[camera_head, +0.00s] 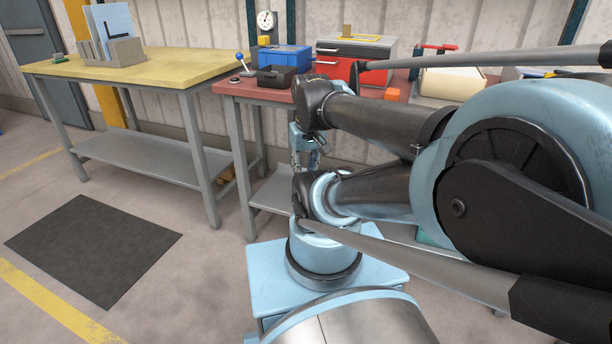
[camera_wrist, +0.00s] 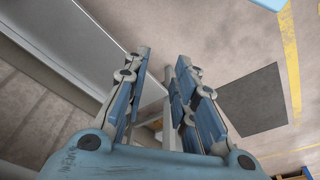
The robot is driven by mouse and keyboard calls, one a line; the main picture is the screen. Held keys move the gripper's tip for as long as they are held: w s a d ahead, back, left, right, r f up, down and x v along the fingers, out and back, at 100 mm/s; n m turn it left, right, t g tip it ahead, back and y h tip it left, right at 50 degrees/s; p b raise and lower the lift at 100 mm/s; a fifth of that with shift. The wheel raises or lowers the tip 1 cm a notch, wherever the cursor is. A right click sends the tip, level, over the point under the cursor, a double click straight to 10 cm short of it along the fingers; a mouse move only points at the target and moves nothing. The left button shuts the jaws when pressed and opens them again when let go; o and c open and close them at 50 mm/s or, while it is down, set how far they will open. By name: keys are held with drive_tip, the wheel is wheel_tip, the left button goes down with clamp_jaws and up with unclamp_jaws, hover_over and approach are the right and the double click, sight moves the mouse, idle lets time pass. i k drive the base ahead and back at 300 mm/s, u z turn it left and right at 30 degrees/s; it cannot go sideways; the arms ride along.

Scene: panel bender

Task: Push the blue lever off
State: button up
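The blue lever (camera_head: 239,56) has a round blue knob on a thin stem. It stands at the back left corner of the red-topped bench (camera_head: 262,92) and tilts a little to the left in the head view. My gripper (camera_head: 304,158) hangs beside the front edge of that bench, below its top, to the right of and lower than the lever. In the wrist view my gripper (camera_wrist: 163,62) has its two blue-padded fingers apart with nothing between them. The lever does not show in the wrist view.
A black bin (camera_head: 276,77), a blue box (camera_head: 285,57) and a red-fronted drawer unit (camera_head: 350,62) stand right of the lever. A yellow-topped bench (camera_head: 150,68) is at the left. A dark mat (camera_head: 95,245) lies on open floor.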

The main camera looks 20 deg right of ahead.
sight(239, 56)
drive_tip(key=u, duration=1.4)
drive_tip(key=i, duration=0.85)
drive_tip(key=z, duration=1.4)
